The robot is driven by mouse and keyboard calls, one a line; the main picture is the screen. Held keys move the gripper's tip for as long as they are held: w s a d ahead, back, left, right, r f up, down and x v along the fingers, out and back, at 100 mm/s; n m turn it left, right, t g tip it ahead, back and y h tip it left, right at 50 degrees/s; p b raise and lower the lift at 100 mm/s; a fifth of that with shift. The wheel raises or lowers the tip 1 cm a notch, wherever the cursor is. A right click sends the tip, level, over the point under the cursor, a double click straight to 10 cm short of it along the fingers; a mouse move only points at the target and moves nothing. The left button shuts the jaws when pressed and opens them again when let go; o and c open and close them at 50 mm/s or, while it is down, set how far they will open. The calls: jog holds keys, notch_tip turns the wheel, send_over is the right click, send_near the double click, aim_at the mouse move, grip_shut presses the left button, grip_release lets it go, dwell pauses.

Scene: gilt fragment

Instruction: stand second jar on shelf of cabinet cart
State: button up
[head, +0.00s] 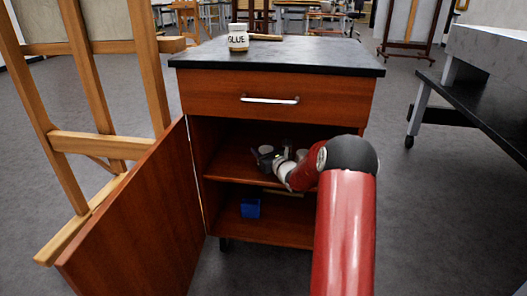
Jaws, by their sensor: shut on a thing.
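The cabinet cart (275,97) stands ahead with its wooden door (135,225) swung open to the left. My red arm reaches into the opening above its middle shelf (228,172). My gripper (261,157) is shut, low over the left-middle of that shelf. A small pale-topped thing at its fingers appears to be the held jar (265,149); it is mostly hidden, and I cannot tell whether it touches the shelf. Another pale jar-like thing (302,153) shows behind my wrist. A jar labelled GLUE (238,38) stands on the dark cart top.
A blue container (250,208) sits on the bottom shelf. The closed drawer (225,95) is above the opening. A wooden easel (95,145) stands at left, close to the door. A dark bench (480,105) is at right. The left part of the middle shelf looks clear.

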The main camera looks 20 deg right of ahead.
jog(key=shift+f, duration=0.15)
jog(key=o, duration=1.3)
jog(key=shift+r, duration=0.2)
